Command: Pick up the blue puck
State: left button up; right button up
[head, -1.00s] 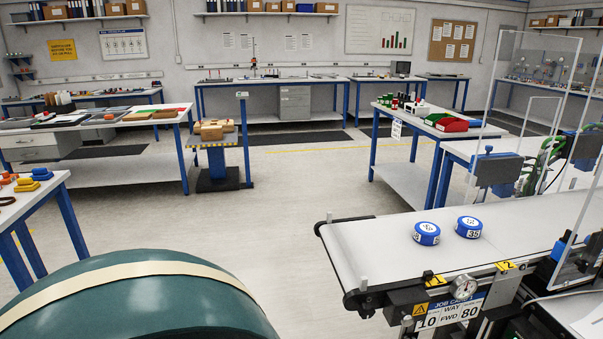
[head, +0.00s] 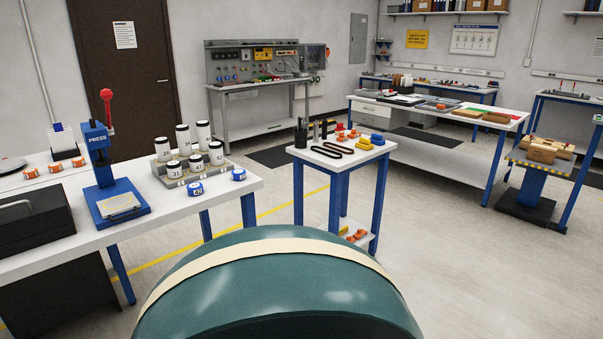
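Two small blue pucks with white tops show in the head view on the white table at the left: one (head: 196,189) near the front edge and one (head: 239,175) close to the table's right corner. Both lie flat, just in front of a grey rack of white cylinders. I cannot tell which one the task means. Neither of my grippers is in view.
A blue press (head: 112,170) with a red-knobbed lever, a grey rack (head: 172,181) and several orange pucks (head: 56,167) stand on the white table (head: 70,250). A small blue-legged table (head: 340,160) stands to its right. Open floor (head: 460,260) lies at the right.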

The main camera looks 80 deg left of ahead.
aim_at(239, 175)
jog(key=u, duration=3.05)
jog(key=i+l+z, duration=0.1)
jog(key=i+z, duration=0.15)
jog(key=i, duration=0.35)
